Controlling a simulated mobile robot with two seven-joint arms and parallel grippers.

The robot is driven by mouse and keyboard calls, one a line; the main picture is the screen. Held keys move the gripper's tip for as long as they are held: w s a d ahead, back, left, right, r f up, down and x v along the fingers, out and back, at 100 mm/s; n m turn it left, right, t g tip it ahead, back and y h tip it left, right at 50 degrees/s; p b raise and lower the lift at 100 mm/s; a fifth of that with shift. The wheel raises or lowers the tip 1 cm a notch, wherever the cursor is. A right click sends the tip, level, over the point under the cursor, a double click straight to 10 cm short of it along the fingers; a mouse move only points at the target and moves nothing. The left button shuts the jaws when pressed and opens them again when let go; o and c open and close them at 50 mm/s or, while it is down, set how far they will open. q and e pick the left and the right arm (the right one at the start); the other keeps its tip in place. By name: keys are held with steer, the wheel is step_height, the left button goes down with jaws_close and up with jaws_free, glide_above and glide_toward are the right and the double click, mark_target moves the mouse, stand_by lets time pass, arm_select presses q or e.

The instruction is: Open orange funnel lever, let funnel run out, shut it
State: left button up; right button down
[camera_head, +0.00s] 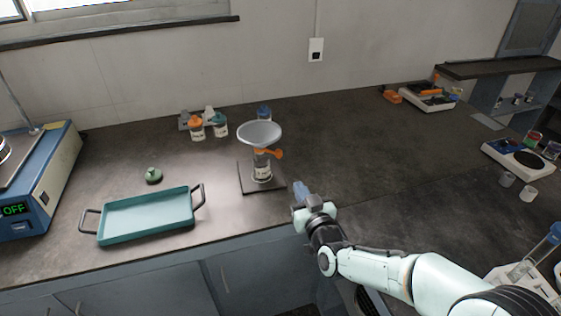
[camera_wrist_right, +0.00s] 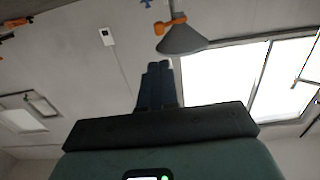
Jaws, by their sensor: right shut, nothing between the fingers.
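The grey funnel (camera_head: 260,132) stands over a jar (camera_head: 262,170) on a dark square base plate (camera_head: 246,186), near the middle of the counter. Its orange lever (camera_head: 275,153) sits below the cone and sticks out to the right. In the right wrist view the funnel (camera_wrist_right: 183,42) and the orange lever (camera_wrist_right: 170,25) show beyond the fingertips, upside down. My right gripper (camera_head: 298,188) is to the right of and nearer than the base plate, apart from the lever. Its fingers (camera_wrist_right: 157,70) are together and empty. My left gripper is not in view.
A teal tray (camera_head: 147,215) with dark handles lies left of the funnel stand, with a small green lid (camera_head: 153,175) behind it. A blue device (camera_head: 42,185) reading OFF stands far left.

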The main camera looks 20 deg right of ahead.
mark_target(280, 154)
steer(key=w, duration=1.4)
steer(key=shift+a+f, duration=0.3)
steer(key=shift+f, duration=0.05)
